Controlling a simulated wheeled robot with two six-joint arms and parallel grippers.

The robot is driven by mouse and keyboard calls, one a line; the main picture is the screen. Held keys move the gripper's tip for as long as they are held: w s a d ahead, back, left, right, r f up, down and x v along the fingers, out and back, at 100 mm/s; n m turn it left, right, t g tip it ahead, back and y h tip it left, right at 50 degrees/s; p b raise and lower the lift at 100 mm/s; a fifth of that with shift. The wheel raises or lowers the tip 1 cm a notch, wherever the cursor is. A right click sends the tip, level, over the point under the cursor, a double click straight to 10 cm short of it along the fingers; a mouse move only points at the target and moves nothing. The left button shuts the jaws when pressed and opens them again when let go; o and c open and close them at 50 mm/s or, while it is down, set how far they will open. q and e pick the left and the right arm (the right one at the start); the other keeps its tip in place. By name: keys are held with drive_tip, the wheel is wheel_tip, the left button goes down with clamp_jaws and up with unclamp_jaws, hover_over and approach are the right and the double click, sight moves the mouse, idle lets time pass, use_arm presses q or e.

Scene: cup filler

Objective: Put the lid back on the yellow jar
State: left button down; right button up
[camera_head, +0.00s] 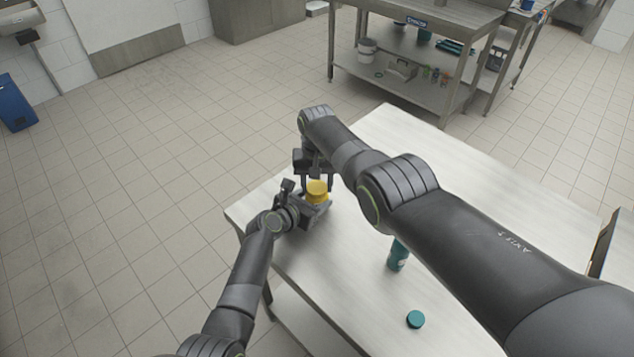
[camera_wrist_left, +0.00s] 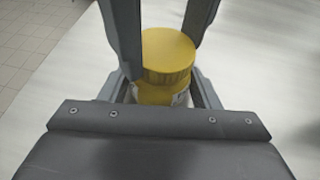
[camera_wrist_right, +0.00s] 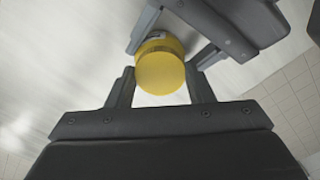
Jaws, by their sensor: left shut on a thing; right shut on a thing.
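The yellow jar (camera_wrist_left: 160,97) stands at the table's far left end, its label partly hidden by gripper parts. The yellow lid (camera_wrist_left: 168,50) sits at the top of the jar, roughly level; I cannot tell if it is fully seated. My left gripper (camera_head: 313,203) is shut around the jar body from the side. My right gripper (camera_head: 317,178) comes from above and is shut on the lid, which also shows between its fingers in the right wrist view (camera_wrist_right: 160,73).
A teal jar (camera_head: 398,256) stands on the table (camera_head: 335,275), partly hidden by my right arm. A teal lid (camera_head: 415,319) lies near it. The left and far parts of the table are clear. A steel workbench (camera_head: 430,92) stands beyond.

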sight(317, 187)
drive_tip(key=m, duration=0.3)
drive_tip(key=o, duration=1.2)
drive_tip(key=shift+c, duration=0.2)
drive_tip(key=shift+r, duration=0.1)
wheel_tip(317, 187, up, 12)
use_arm(q)
drive_tip(key=shift+c, duration=2)
unclamp_jaws()
drive_tip(key=shift+s, duration=0.1)
